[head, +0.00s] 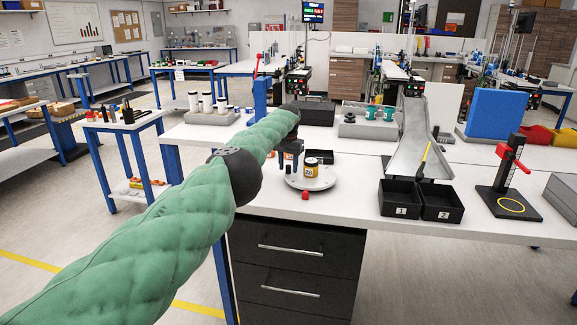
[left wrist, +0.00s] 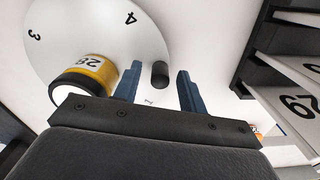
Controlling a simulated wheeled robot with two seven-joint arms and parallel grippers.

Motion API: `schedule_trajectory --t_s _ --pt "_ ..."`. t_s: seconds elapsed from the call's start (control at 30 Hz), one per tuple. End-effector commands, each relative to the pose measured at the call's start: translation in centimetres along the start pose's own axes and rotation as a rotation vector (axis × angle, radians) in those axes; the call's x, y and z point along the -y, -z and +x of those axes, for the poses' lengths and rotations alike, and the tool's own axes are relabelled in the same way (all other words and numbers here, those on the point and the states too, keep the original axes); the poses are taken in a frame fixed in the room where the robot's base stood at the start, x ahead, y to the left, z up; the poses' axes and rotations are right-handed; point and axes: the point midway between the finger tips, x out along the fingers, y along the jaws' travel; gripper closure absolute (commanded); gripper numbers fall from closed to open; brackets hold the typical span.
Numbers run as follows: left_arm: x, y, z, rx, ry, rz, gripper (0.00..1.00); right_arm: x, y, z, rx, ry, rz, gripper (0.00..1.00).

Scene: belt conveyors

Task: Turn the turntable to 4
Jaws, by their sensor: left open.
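The turntable (head: 322,181) is a pale round disc on the white bench, and it also shows in the left wrist view (left wrist: 97,27). The numbers 3 and 4 are readable on its far side in the left wrist view; a partly hidden mark lies near the fingers. A black upright peg (left wrist: 160,78) stands near its rim. A yellow and black jar (head: 311,166) marked 28 stands on the disc. A small red block (head: 305,196) sits at its front edge. My left gripper (head: 290,165) is open over the disc, its blue fingers on either side of the peg, gaps visible. My right gripper is out of view.
Two black bins (head: 421,201), marked 1 and 2, stand to the right below a metal chute (head: 417,145). A black stand with a red clamp (head: 512,165) is further right. The bench is clear between turntable and bins.

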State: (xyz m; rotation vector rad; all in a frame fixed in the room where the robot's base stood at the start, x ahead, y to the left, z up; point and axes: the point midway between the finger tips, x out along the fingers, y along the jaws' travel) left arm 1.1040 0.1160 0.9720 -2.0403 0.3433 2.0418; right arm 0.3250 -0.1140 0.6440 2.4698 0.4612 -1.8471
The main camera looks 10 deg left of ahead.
Motion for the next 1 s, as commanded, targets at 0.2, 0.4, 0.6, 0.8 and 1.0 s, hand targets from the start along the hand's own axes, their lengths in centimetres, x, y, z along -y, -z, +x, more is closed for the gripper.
schedule_trajectory --t_s 0.2,0.4,0.6,0.8,1.0 --pt "-0.1 0.1 -1.8 -0.001 0.000 0.001 0.59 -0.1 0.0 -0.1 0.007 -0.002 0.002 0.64" --pt "0.0 0.1 -4.5 -0.002 0.000 0.000 0.59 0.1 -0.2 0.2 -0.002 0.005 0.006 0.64" --pt "-0.1 0.1 -7.1 -0.001 0.000 0.002 0.59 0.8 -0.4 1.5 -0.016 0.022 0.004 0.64" --pt "-0.1 0.1 -7.7 0.001 0.000 0.001 0.59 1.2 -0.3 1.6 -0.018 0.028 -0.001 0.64" --pt "-0.2 0.2 -7.6 -0.007 -0.006 0.010 0.76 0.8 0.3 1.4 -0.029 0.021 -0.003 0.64"
